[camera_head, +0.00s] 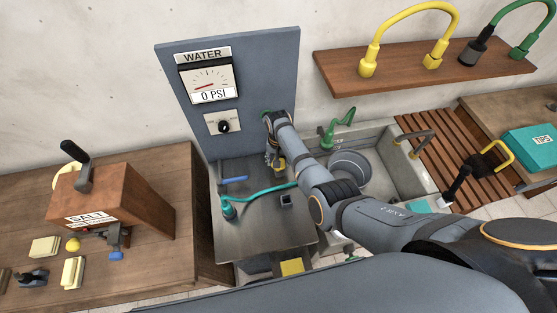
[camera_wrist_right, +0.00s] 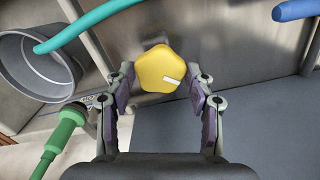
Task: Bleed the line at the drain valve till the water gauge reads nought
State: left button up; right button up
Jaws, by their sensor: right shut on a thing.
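The water gauge (camera_head: 208,83) is on the blue-grey panel (camera_head: 270,75). Its display reads 0 PSI and its red needle lies low toward the left. A yellow lobed valve handle (camera_wrist_right: 160,70) with a white mark fills the space between the fingers of my right gripper (camera_wrist_right: 161,92). In the head view the yellow handle (camera_head: 279,166) shows just below my right gripper (camera_head: 272,158), in front of the panel's lower part. My right gripper is shut on the handle. The pipe behind it is mostly hidden. My left gripper is not in view.
A steel bench (camera_head: 255,240) carries a teal hose (camera_head: 262,191) and a blue lever (camera_head: 234,180). A sink (camera_head: 385,150) stands to the right. A wooden salt box (camera_head: 125,200) is on the left table. A shelf (camera_head: 400,78) with hoses hangs above the sink.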

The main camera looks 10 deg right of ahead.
jog(key=m, duration=0.5)
jog(key=shift+m, duration=2.5)
jog(key=o, duration=1.2)
jog(key=shift+c, duration=0.2)
jog(key=shift+r, duration=0.1)
notch_tip(320, 180, up, 12)
